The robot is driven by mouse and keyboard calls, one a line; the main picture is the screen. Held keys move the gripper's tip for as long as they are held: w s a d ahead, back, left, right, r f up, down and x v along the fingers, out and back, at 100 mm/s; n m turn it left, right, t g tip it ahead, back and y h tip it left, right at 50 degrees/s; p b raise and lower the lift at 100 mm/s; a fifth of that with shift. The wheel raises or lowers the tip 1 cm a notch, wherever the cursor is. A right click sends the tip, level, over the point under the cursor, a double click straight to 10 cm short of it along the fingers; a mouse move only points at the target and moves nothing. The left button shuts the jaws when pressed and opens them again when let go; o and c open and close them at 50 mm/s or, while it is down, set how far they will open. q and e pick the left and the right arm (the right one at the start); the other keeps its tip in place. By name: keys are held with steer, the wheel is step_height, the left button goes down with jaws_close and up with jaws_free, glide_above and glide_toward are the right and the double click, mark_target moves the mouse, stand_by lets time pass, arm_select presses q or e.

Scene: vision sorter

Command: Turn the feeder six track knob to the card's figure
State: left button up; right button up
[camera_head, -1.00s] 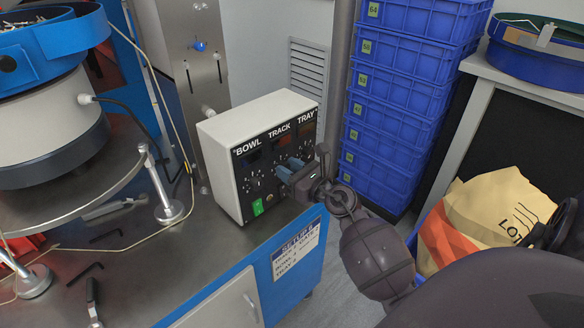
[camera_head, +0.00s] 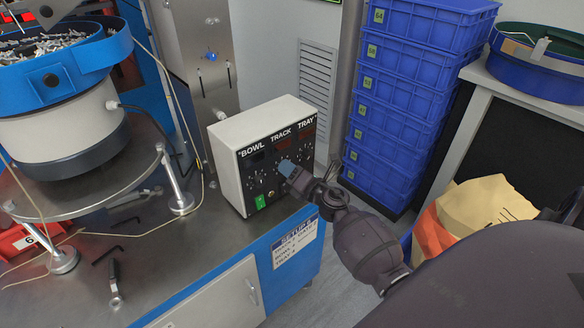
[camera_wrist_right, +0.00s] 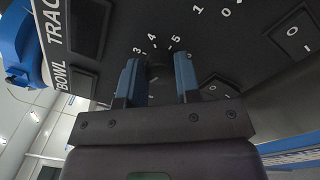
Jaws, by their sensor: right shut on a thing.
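The white control box (camera_head: 228,170) stands on the bench, its black face lettered BOWL, TRACK and TRAY. My right gripper (camera_head: 286,168) reaches from the right to the middle, TRACK column. In the right wrist view my right gripper (camera_wrist_right: 158,66) has its blue fingers on either side of the dark track knob (camera_wrist_right: 159,73), shut on it. Dial figures 3, 4 and 5 show above the fingers; the knob's pointer cannot be made out. The setup card (camera_head: 295,246) is on the bench's blue front; its figures are too blurred to read.
A bowl feeder (camera_head: 60,120) stands on the bench at left, near a red bin (camera_head: 18,238) marked 6. Stacked blue crates (camera_head: 400,120) rise behind my right arm. Hex keys and a tool (camera_head: 114,283) lie on the bench.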

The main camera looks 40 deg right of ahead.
steer(key=m+p, duration=0.1)
steer(key=m, duration=0.4)
steer(key=shift+p, duration=0.3)
steer(key=shift+m+h, duration=0.3)
steer(key=shift+h, duration=0.1)
steer(key=o, duration=0.9)
steer(key=shift+f, duration=0.1)
steer(key=s, duration=0.7)
steer(key=s+d, duration=0.1)
steer(key=s, duration=0.2)
steer(key=shift+s+f, duration=0.2)
steer(key=shift+s, duration=0.2)
